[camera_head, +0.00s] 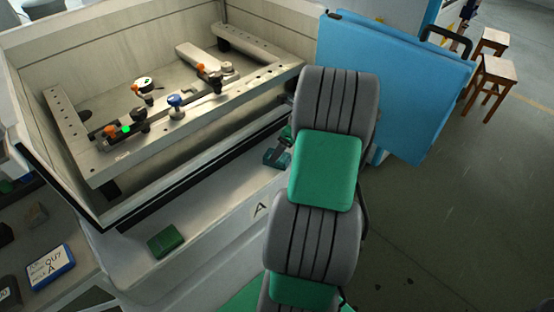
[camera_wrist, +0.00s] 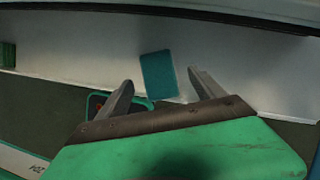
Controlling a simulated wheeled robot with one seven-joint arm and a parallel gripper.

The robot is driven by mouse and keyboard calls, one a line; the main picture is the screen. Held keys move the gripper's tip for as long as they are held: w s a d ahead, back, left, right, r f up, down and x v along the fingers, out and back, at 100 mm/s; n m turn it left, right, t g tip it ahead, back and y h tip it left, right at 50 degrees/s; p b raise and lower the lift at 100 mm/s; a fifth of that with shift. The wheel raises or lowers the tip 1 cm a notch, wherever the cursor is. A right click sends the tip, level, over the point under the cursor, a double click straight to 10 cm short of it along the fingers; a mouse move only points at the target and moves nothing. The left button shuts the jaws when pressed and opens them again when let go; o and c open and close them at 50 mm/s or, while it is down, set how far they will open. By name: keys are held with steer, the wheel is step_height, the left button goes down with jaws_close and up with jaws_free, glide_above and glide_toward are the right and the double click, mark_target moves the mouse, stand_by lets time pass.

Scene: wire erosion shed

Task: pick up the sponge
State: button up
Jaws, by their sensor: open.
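A flat teal-blue block (camera_wrist: 159,75), which looks like the sponge, lies on the pale ledge in the wrist view. It shows between and just beyond the tips of my gripper (camera_wrist: 157,82). The two fingers are apart, with nothing held, and I see no contact with the block. In the head view a small teal piece (camera_head: 276,158) on the ledge, beside my arm, seems to be the same block. My arm hides most of the gripper there.
A dark green block (camera_head: 166,240) lies on the ledge farther left. Above the ledge is an open machine tank (camera_head: 110,205) with a clamping frame and knobs inside. A blue panel (camera_head: 385,85) stands right behind my arm. A labelled blue-edged box (camera_head: 50,268) is at lower left.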

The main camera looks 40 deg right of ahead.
steer(key=x, duration=0.4)
steer(key=shift+a+f, duration=0.1)
steer(key=shift+f, duration=0.25)
steer(key=shift+s, duration=0.1)
steer(key=c, duration=1.5)
steer(key=shift+r, duration=0.55)
steer(key=shift+c, duration=0.2)
step_height(320, 180, up, 3)
steer(key=shift+s+f, duration=0.1)
steer(key=shift+s, duration=0.1)
steer(key=s+a+r, duration=0.6)
steer(key=s+r, duration=0.3)
steer(key=s, duration=0.3)
steer(key=shift+a+p, duration=0.3)
steer(key=shift+a, duration=0.05)
